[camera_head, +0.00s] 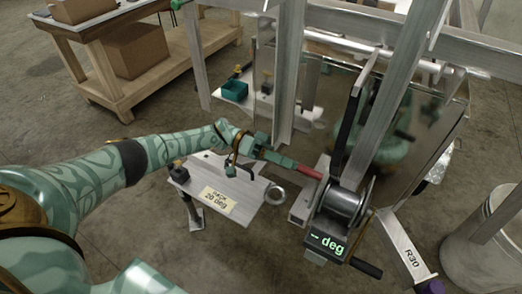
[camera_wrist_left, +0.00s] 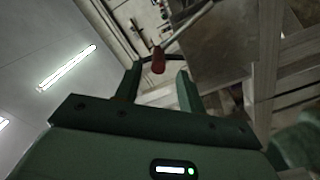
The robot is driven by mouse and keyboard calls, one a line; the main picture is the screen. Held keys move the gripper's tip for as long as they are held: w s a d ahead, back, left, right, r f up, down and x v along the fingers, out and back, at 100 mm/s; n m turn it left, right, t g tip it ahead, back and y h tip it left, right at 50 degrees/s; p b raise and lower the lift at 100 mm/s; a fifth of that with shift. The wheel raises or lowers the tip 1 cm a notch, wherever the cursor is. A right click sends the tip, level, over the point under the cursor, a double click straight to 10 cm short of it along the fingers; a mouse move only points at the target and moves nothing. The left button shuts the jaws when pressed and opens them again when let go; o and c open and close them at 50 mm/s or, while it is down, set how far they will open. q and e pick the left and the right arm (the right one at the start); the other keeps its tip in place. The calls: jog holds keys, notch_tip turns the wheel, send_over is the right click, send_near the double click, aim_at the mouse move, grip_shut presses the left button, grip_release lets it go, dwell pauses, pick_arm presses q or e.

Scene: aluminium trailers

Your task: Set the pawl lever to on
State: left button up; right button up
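The pawl lever shows as a red grip (camera_head: 308,172) beside the winch (camera_head: 345,203) in the head view. In the left wrist view the red grip (camera_wrist_left: 158,64) is at the end of a thin rod, between and just beyond my fingertips. My left gripper (camera_head: 290,164) reaches in from the left with its tips close to the grip. Its two fingers stand apart in the wrist view, and I cannot tell whether either touches the grip. The on or off marking of the lever is not readable. My right gripper is not in view.
A display (camera_head: 327,243) reading "- deg" and a black crank handle (camera_head: 365,268) are on the winch. A small table (camera_head: 243,205) with a "RACK 20 deg" label stands below my left arm. Metal posts (camera_head: 375,120) rise behind the winch. A bin (camera_head: 480,245) stands at right.

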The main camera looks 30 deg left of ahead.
pick_arm(q)
jog(key=a+b, duration=0.2)
jog(key=a, duration=0.8)
jog(key=shift+w+b, duration=0.15)
jog(key=shift+b, duration=0.25)
jog(key=shift+a, duration=0.1)
